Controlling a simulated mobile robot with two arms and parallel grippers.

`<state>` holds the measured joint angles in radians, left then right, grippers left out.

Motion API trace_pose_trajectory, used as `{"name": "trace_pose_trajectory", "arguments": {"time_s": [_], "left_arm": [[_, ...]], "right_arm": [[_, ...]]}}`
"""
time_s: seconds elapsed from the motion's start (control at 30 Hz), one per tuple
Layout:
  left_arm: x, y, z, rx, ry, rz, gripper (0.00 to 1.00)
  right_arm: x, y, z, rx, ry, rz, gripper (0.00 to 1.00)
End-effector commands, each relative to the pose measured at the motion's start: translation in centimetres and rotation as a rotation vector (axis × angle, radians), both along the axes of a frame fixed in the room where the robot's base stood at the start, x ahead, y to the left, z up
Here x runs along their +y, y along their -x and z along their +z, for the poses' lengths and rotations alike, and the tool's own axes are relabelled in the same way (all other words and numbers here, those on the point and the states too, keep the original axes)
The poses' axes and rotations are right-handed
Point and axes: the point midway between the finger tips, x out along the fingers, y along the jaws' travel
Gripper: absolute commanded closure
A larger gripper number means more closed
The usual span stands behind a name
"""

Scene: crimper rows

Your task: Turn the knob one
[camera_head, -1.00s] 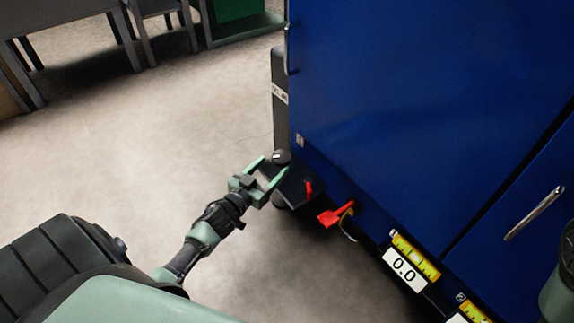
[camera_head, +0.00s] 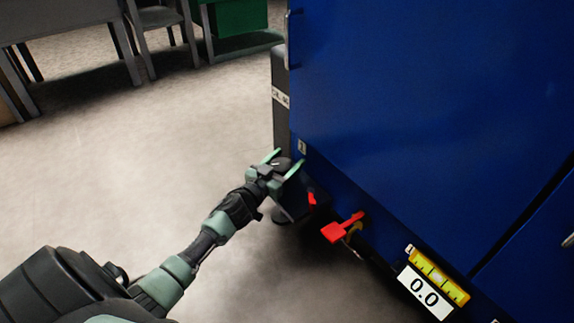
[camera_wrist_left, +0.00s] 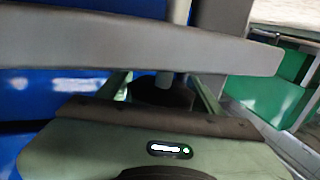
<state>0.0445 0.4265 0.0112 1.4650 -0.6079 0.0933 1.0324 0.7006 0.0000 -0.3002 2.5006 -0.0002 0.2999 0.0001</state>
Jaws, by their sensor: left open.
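The knob (camera_head: 282,163) is small, dark and round with a light mark on top. It sits on a dark box (camera_head: 291,200) at the lower corner of the blue cabinet (camera_head: 400,120). My left gripper (camera_head: 285,162) is open, its two green fingers on either side of the knob; I cannot tell whether they touch it. In the left wrist view a dark round shape (camera_wrist_left: 163,93), likely the knob, shows between the fingers, partly hidden by a grey bar and the gripper's body. My right gripper is out of view.
A red switch (camera_head: 311,198) is on the dark box. A red lever (camera_head: 342,229) juts out beside it. A yellow level (camera_head: 440,280) with a 0.0 display (camera_head: 425,293) is at the lower right. The floor (camera_head: 130,150) at left is open; tables stand behind.

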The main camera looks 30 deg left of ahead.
Motion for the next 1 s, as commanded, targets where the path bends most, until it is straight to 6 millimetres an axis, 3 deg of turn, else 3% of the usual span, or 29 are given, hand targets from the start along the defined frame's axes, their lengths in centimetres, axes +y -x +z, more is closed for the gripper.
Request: {"name": "trace_pose_trajectory", "arguments": {"time_s": [0.27,0.43,0.47,0.67,0.8,1.0], "left_arm": [[0.0,-0.2,0.0,0.001,0.0,0.001,0.35],[0.0,-0.2,0.0,0.001,0.0,0.001,0.79],[0.0,-0.2,0.0,0.001,0.0,0.0,0.84],[-0.1,-0.3,0.3,0.004,-0.005,-0.058,0.84],[-0.4,-0.3,0.4,0.004,-0.008,-0.185,0.84],[-1.0,-0.2,0.1,0.0,-0.006,-0.359,0.84]], "right_arm": [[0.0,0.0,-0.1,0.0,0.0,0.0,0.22],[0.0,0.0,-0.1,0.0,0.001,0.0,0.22],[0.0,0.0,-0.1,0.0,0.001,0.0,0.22],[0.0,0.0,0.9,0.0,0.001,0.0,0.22],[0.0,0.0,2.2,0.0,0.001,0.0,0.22],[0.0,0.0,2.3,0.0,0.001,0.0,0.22]]}}
